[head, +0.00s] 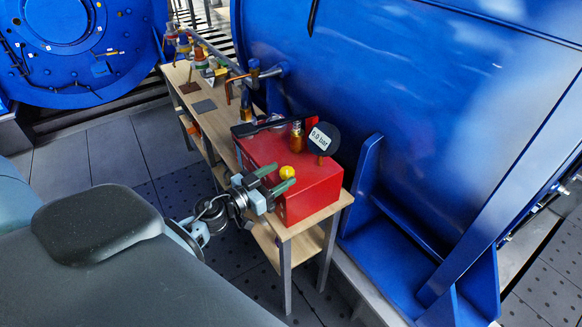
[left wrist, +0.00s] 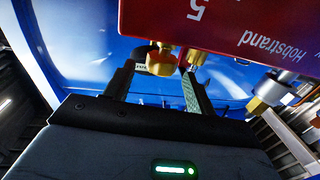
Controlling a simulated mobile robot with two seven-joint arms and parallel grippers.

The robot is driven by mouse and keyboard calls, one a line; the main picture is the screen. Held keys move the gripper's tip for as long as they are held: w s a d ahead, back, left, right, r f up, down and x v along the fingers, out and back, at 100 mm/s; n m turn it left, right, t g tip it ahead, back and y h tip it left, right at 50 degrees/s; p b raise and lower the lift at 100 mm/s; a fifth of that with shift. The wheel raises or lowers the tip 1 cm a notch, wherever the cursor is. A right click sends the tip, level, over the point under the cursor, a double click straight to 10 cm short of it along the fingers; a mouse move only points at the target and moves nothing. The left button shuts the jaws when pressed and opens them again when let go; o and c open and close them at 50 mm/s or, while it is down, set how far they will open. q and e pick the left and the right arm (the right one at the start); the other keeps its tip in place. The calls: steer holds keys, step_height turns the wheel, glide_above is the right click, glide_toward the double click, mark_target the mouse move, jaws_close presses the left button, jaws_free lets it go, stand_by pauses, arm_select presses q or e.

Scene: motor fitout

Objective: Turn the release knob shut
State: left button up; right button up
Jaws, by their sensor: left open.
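The release knob (head: 287,172), a rounded yellow-brass knob, sits on the near side of the red hand pump (head: 308,198) on the bench. It also shows in the left wrist view (left wrist: 161,61), beside a second, smaller brass fitting (left wrist: 194,57). My left gripper (head: 281,178) is open, with its two green-grey fingers reaching toward the pump. In the left wrist view the knob lies between the fingertips, with a gap toward the right finger; contact with the left finger cannot be told. The gauge (head: 323,138) on the pump reads 0.0 bar. My right gripper is not in view.
The wooden bench (head: 222,124) runs toward the back left, with several fittings and tools at its far end. A big blue housing (head: 400,110) stands close behind it. A copper-coloured pipe (head: 236,80) stands beyond the pump. Floor left of the bench is open.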

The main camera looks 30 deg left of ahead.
mark_target(292, 168)
arm_select(q)
steer(key=shift+x, duration=2.5)
steer(key=c, duration=1)
